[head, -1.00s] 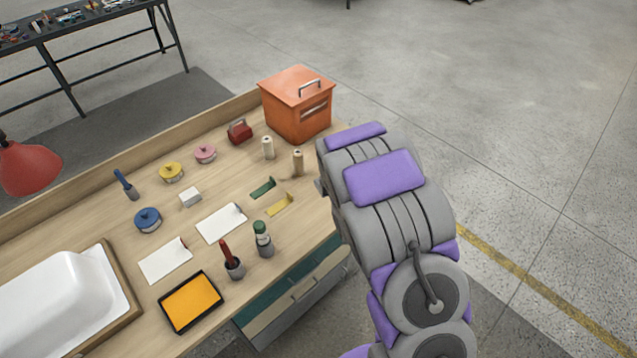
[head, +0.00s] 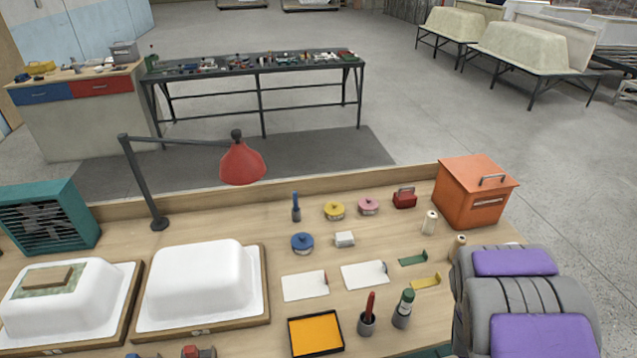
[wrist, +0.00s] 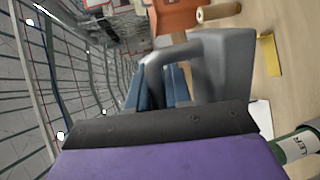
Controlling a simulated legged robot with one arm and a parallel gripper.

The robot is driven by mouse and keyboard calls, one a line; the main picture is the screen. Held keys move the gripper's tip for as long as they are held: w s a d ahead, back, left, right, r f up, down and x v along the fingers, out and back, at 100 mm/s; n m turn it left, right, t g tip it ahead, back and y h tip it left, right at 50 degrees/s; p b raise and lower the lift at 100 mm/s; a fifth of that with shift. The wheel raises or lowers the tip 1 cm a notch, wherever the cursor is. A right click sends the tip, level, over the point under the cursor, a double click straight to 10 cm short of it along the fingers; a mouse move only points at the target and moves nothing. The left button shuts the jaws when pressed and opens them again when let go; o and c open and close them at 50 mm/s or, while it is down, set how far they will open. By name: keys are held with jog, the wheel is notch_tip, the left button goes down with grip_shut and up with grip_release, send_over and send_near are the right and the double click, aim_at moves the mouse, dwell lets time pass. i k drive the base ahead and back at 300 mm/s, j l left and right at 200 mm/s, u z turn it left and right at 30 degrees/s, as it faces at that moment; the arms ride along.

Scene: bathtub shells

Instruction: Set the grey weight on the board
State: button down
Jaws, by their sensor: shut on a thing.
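The grey weight (wrist: 228,62), a blocky piece with a bar handle, is in my gripper (wrist: 165,85) in the wrist view. The blue-grey fingers are shut at its handle; the exact contact is partly hidden. In the head view my gripper and the grey weight are out of sight; only my purple and grey arm shows at the lower right. The brown board (head: 47,277) lies on a green patch (head: 28,292) on top of the left white shell (head: 80,310), far to the left of my arm.
A second white shell (head: 200,285) stands between my arm and the left one. A red lamp (head: 242,163) overhangs the bench. Several tubs, brush pots, cards and an orange tray (head: 316,337) fill the middle. A red weight (head: 405,199) sits near the orange box (head: 476,192).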

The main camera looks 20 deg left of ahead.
aim_at(46, 276)
jog(key=k+j, duration=0.2)
jog(key=j, duration=0.35)
jog(key=k+j, duration=0.2)
jog(key=j, duration=0.4)
jog(key=k+j, duration=0.2)
jog(key=j, duration=0.35)
jog(key=k+j, duration=0.25)
jog(key=j, duration=0.3)
jog(key=k+j, duration=0.2)
jog(key=j, duration=0.4)
jog(key=k+j, duration=0.2)
jog(key=j, duration=0.35)
jog(key=k+j, duration=0.2)
jog(key=j, duration=0.4)
jog(key=k+j, duration=0.2)
jog(key=j, duration=0.35)
jog(key=u, duration=0.05)
